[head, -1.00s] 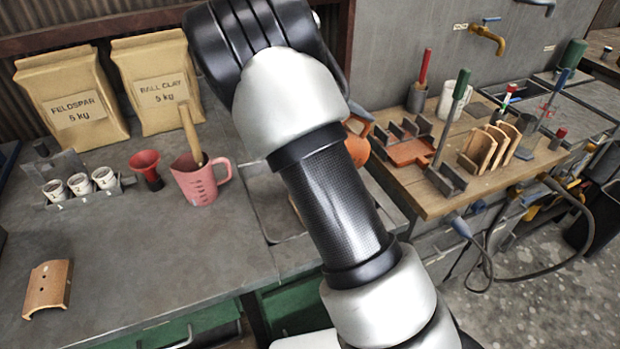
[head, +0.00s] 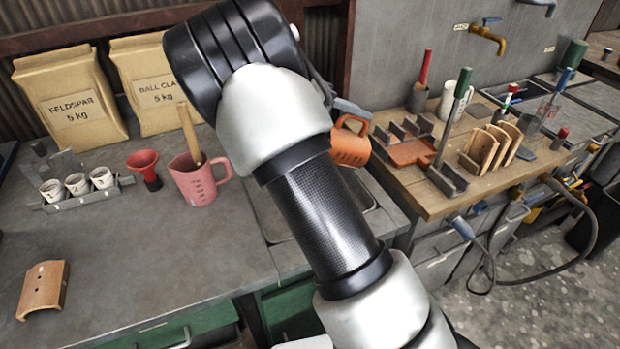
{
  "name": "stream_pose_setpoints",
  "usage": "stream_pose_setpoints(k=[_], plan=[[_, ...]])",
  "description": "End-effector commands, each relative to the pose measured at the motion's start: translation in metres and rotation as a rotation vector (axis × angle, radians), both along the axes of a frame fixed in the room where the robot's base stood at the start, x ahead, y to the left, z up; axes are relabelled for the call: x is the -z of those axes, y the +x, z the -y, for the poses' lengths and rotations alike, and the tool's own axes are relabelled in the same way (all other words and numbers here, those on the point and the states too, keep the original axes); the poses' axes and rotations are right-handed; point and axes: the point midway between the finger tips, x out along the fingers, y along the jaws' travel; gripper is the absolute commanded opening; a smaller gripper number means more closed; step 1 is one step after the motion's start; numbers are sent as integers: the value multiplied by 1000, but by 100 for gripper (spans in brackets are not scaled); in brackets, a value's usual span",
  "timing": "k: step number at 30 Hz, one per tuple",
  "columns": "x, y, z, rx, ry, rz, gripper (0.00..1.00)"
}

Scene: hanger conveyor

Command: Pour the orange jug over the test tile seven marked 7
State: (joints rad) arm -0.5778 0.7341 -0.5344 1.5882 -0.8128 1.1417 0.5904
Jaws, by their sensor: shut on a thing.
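The orange jug (head: 349,147) hangs in the air just right of my arm, over the right end of the grey bench by the sink. My gripper (head: 350,110), a grey tip partly hidden behind my arm, is shut on the jug near its handle. The jug looks roughly upright; its inside and contents do not show. A curved terracotta tile (head: 43,290) lies alone on the left of the bench. Several tiles (head: 489,148) stand in a rack on the wooden table. No number is readable on any tile, so I cannot tell which is seven.
A pink measuring jug (head: 198,180), a red funnel (head: 147,167) and a cup rack (head: 85,192) stand on the grey bench. Clay bags (head: 70,100) line the back. The wooden table (head: 465,200) holds an orange tray (head: 412,152) and upright tools. The bench front is clear.

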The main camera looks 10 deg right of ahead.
Motion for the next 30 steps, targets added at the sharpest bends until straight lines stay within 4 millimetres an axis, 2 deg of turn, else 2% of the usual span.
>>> stream_pose_setpoints(k=[17,30], plan=[[0,0,-2,0,-30,5,0],[1,0,-8,-1,-116,13,0]])
